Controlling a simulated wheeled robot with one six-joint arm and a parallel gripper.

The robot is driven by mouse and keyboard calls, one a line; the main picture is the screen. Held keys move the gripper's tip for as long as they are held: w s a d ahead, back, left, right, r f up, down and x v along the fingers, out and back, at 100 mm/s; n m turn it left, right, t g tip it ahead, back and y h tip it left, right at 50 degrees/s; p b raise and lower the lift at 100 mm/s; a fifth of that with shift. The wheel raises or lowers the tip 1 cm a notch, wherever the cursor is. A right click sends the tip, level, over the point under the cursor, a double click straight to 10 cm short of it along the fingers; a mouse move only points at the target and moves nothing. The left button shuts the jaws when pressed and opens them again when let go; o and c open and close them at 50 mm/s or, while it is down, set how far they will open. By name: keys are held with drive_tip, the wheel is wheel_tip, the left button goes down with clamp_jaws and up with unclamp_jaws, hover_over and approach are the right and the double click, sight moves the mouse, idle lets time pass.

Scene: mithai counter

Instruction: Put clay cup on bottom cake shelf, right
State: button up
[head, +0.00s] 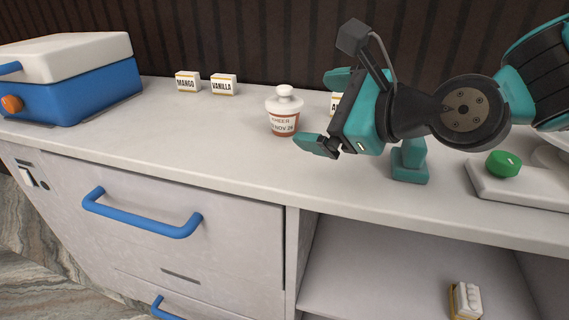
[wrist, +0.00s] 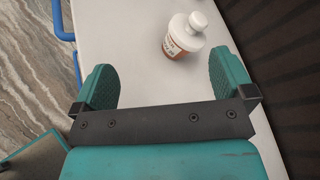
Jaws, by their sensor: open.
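A small lidded cup (head: 283,115), brown-red with a white label reading KHEER and a date and a white knobbed lid, stands upright on the white counter; it appears to be the clay cup. It also shows in the wrist view (wrist: 179,48), ahead of and between the finger lines. My gripper (head: 322,112) is open and empty, just right of the cup in the head view, its fingers pointing toward it. In the wrist view my gripper (wrist: 165,75) has both fingers spread wide. An open shelf space (head: 400,262) is below the counter at right; whether it is the cake shelf is unclear.
MANGO (head: 187,82) and VANILLA (head: 224,84) cards stand at the back; another card is partly hidden behind my gripper. A blue-and-white box (head: 75,85) is far left. A device with a green knob (head: 503,164) is right. A small item (head: 466,300) sits in the shelf space.

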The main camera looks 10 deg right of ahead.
sight(295, 112)
drive_tip(key=w+f+m+t+b, duration=0.1)
drive_tip(key=m, duration=0.1)
drive_tip(key=w+d+f+m+t+b, duration=0.1)
drive_tip(key=f+m+b, duration=0.1)
drive_tip(key=m, duration=0.1)
drive_tip(key=w+f+m+t+b, duration=0.1)
drive_tip(key=f+m+b, duration=0.1)
drive_tip(key=shift+d+f, duration=0.1)
drive_tip(key=shift+d, duration=0.15)
drive_tip(key=shift+w+d+m+t, duration=0.15)
drive_tip(key=shift+m+t, duration=0.25)
drive_tip(key=shift+m, duration=0.6)
drive_tip(key=shift+w+a+r+p, duration=0.3)
drive_tip(key=shift+w+r+p, duration=0.2)
drive_tip(key=shift+p, duration=0.65)
drive_tip(key=p, duration=0.1)
drive_tip(key=w+p, duration=0.1)
drive_tip(key=shift+a+f+p, duration=0.1)
drive_tip(key=shift+a+p, duration=0.1)
drive_tip(key=shift+p, duration=0.1)
drive_tip(key=p+x, duration=0.2)
drive_tip(key=x, duration=0.2)
drive_tip(key=shift+w+a+f, duration=0.1)
drive_tip(key=shift+w+f, duration=0.1)
drive_tip(key=p+x, duration=0.2)
drive_tip(key=x, duration=0.3)
drive_tip(key=shift+w, duration=0.25)
drive_tip(key=shift+f, duration=0.1)
drive_tip(key=c, duration=1)
drive_tip(key=shift+c, duration=0.2)
